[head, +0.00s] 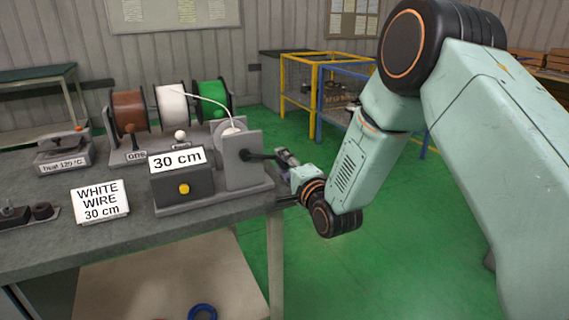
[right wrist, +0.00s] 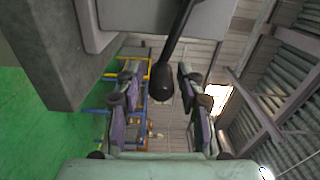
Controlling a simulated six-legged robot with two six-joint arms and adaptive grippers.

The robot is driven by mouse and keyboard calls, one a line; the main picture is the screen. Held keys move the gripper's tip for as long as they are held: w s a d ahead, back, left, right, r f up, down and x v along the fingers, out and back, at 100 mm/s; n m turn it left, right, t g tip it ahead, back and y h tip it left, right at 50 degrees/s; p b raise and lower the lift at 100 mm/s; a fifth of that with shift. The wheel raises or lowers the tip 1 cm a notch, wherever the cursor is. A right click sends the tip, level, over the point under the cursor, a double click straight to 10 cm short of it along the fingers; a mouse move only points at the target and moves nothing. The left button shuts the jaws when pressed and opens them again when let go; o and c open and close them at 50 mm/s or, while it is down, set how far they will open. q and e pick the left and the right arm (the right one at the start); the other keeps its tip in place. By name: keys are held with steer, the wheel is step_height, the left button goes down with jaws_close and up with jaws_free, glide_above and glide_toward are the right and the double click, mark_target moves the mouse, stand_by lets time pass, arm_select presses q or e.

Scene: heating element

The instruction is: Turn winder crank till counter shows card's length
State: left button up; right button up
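The grey winder (head: 236,165) stands at the right end of the bench, and its counter (head: 177,159) reads 30 cm. The white card (head: 101,202) reads "WHITE WIRE 30 cm". The dark crank (head: 258,156) sticks out from the winder's right side. My right gripper (head: 287,162) is at the crank's end, which it partly hides in the head view. In the right wrist view, the dark crank knob (right wrist: 163,86) lies between the spread fingers (right wrist: 160,76), with a gap on each side. My left gripper is not in view.
Brown, white (head: 172,107) and green spools stand behind the winder, and white wire runs from the white spool to it. A heat device (head: 64,153) sits at the left. A blue ring (head: 203,312) lies below the bench. Green floor is free right of the bench.

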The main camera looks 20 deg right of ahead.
steer(key=shift+o, duration=0.4)
steer(key=shift+d+r, duration=0.1)
steer(key=s, duration=1.2)
steer(key=shift+d, duration=0.15)
steer(key=s+a+f+n+g, duration=0.2)
steer(key=s+f+n+g, duration=0.3)
steer(key=f, duration=0.4)
steer(key=s+a+f+n+g, duration=0.1)
steer(key=s+f+n+g, duration=0.4)
steer(key=f, duration=0.4)
steer(key=s+a+f+n+g, duration=0.1)
steer(key=s+f+n+g, duration=0.2)
steer(key=s, duration=0.9)
steer(key=s+a+f+n+g, duration=0.1)
steer(key=s+f+n+g, duration=0.2)
steer(key=s+f, duration=0.7)
steer(key=s+g, duration=0.2)
steer(key=s, duration=0.1)
steer(key=shift+f+h, duration=0.15)
steer(key=shift+h, duration=0.15)
